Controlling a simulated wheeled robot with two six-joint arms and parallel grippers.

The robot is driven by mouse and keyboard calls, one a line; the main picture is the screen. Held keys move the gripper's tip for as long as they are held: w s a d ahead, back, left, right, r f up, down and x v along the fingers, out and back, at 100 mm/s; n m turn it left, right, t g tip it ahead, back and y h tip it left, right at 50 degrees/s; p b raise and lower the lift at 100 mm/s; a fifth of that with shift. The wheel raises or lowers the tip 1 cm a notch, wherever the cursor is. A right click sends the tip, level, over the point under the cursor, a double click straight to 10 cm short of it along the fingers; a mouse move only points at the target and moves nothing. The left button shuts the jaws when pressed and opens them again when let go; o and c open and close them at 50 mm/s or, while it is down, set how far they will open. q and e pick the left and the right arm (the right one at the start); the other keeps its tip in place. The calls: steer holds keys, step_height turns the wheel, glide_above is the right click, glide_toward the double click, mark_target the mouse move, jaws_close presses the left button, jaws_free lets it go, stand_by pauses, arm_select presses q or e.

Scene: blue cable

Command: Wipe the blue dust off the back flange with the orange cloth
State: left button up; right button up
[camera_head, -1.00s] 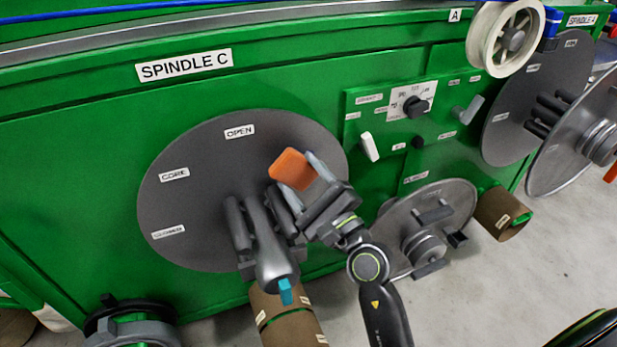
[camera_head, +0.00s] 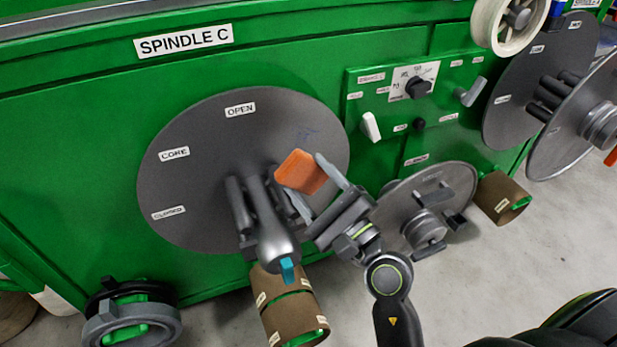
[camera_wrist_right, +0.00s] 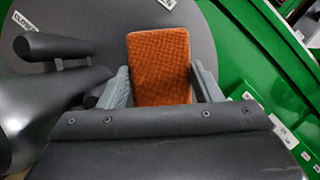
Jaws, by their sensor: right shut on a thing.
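The back flange (camera_head: 205,195) is the large dark grey disc under the SPINDLE C sign. A faint bluish smudge (camera_head: 308,134) shows on its upper right part. My right gripper (camera_head: 327,181) is shut on the orange cloth (camera_head: 300,172), a flat folded pad, in front of the flange's right side, just below the smudge. In the right wrist view the cloth (camera_wrist_right: 159,66) stands up between the two grey fingers, with the flange (camera_wrist_right: 85,22) behind it. I cannot tell whether the cloth touches the flange. My left gripper is not in view.
The spindle shaft with its grey bars (camera_head: 268,220) sticks out left of my right gripper. A smaller metal disc (camera_head: 455,190) stands to the right, below the control panel (camera_head: 375,90). Cardboard cores (camera_head: 293,310) lie below the spindle.

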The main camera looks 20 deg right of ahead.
steer(key=shift+s+d+b, duration=0.15)
steer(key=shift+s+b, duration=0.2)
steer(key=shift+s, duration=1.15)
steer(key=shift+d+y, duration=0.1)
steer(key=shift+y, duration=0.2)
